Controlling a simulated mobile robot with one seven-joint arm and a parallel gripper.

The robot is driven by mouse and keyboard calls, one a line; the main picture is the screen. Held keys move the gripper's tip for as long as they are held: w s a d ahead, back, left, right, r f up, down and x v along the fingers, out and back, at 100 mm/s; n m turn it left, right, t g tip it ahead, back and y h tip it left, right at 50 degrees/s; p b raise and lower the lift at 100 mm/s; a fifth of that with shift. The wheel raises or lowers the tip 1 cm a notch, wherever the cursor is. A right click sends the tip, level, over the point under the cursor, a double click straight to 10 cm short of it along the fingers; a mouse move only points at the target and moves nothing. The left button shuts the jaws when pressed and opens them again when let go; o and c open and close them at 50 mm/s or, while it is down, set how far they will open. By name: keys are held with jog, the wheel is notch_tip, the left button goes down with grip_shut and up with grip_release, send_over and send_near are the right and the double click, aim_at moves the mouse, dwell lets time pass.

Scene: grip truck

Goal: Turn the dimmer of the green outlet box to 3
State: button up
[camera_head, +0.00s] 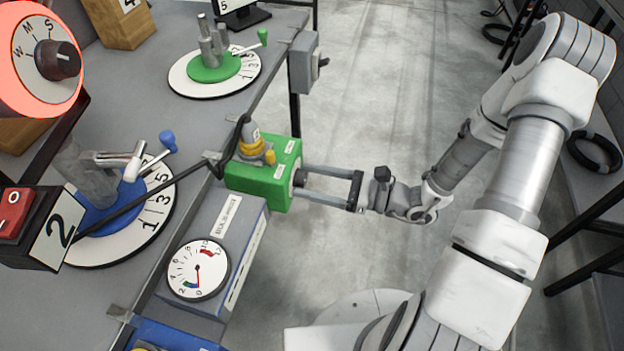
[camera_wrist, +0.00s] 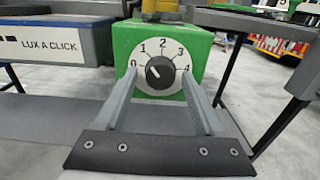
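The green outlet box (camera_head: 265,182) hangs at the bench edge in the head view. In the wrist view, the green box (camera_wrist: 205,40) shows a white dial face (camera_wrist: 160,50) marked 0 to 4. Its black dimmer knob (camera_wrist: 160,73) has a white mark pointing to the upper left, seemingly between 0 and 1. My gripper (camera_head: 302,181) reaches in from the right. In the wrist view, my gripper's fingers (camera_wrist: 160,76) stand open on either side of the knob, apart from it, with the tips near the 0 and the 4. The gripper is empty.
A yellow plug (camera_head: 250,148) with a black cable sits on top of the box. A grey gauge box (camera_head: 225,240) stands in front of it, and a grey switch box (camera_head: 303,62) is farther back.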

grip_shut()
jog(key=shift+r+m+p, duration=0.1)
jog(key=shift+m+p, duration=0.2)
jog(key=shift+p, duration=0.1)
jog(key=m+p, duration=0.2)
jog(key=p, duration=0.1)
jog(key=shift+r+m, duration=0.15)
jog(key=shift+m, duration=0.15)
jog(key=m+p, duration=0.4)
jog(key=shift+m, duration=0.3)
jog(key=m+p, duration=0.2)
jog(key=m, duration=0.2)
jog(key=shift+s, duration=0.1)
jog(key=shift+m+p, duration=0.95)
jog(key=shift+m, duration=0.85)
jog(key=shift+f+m, duration=0.2)
jog(key=shift+m, duration=0.1)
